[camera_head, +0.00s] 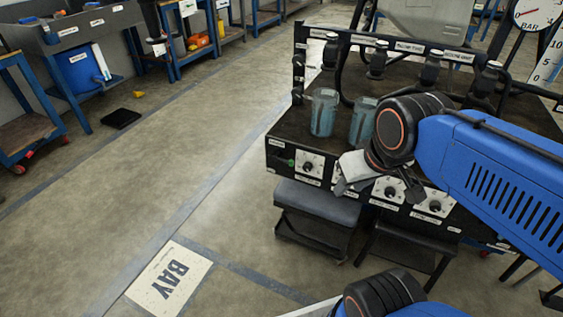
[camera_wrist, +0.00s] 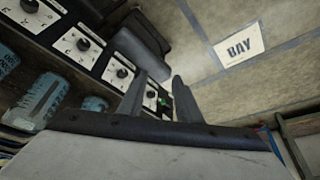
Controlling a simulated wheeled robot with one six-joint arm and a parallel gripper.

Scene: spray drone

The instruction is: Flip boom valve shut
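A black bench front (camera_head: 275,155) carries a row of black knobs on white plates, including a left knob (camera_head: 308,167) and a right knob (camera_head: 435,206). A small green lever or handle sits at the bench's left end; it shows between my fingers in the wrist view (camera_wrist: 163,101). The labels are too small to read, so I cannot tell which control is the boom valve. My gripper (camera_head: 343,187) is in front of the panel, right of the left knob, and hides part of the row. In the wrist view its fingers (camera_wrist: 160,88) are apart, with nothing held.
Two translucent blue-tinted containers (camera_head: 323,112) stand on the bench top, below a black rail of nozzles (camera_head: 376,58). A grey-topped stool (camera_head: 317,203) stands under the panel. A BAY floor sign (camera_head: 170,280) lies at the lower left.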

